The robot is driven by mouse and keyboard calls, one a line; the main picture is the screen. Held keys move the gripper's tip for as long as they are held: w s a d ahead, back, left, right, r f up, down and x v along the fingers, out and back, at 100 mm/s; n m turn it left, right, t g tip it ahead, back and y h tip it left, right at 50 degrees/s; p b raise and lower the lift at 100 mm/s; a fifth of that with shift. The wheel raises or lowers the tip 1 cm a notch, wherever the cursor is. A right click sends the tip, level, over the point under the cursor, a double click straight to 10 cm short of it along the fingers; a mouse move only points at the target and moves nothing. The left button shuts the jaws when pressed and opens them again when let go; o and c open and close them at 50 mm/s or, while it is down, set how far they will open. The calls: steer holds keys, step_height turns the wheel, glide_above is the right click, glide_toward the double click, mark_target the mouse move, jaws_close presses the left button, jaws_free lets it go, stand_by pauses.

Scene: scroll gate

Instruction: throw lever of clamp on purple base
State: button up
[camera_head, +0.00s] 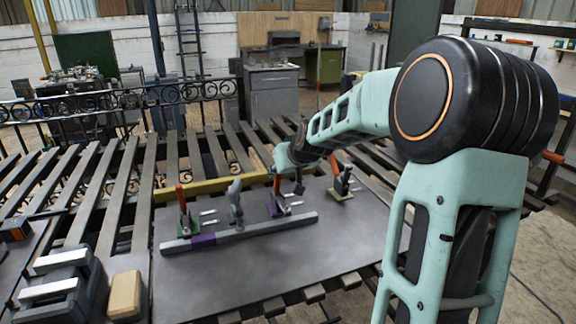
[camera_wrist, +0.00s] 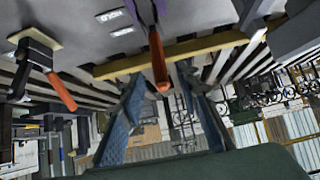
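The purple base (camera_head: 274,208) carries a clamp with an orange lever (camera_head: 276,184) that stands up. In the wrist view the lever (camera_wrist: 158,62) points into the space between my fingers, with a sliver of purple base at the top edge. My gripper (camera_wrist: 160,80) is open, one finger on each side of the lever's tip, and I see no clear contact. In the head view my gripper (camera_head: 289,176) is at this clamp and partly covers it. The clamp's jaw end is hard to make out.
A clamp on a green base (camera_head: 190,224) stands left, and one on a yellow base (camera_head: 341,194) stands right. A grey clamp (camera_head: 236,207) is between. A long grey bar (camera_head: 260,229) lies in front, and a yellow bar (camera_head: 208,186) runs behind. The front plate (camera_head: 290,270) is clear.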

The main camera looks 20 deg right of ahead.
steer(key=v, duration=0.8)
stand_by(0.4)
steer(key=shift+s, duration=0.1)
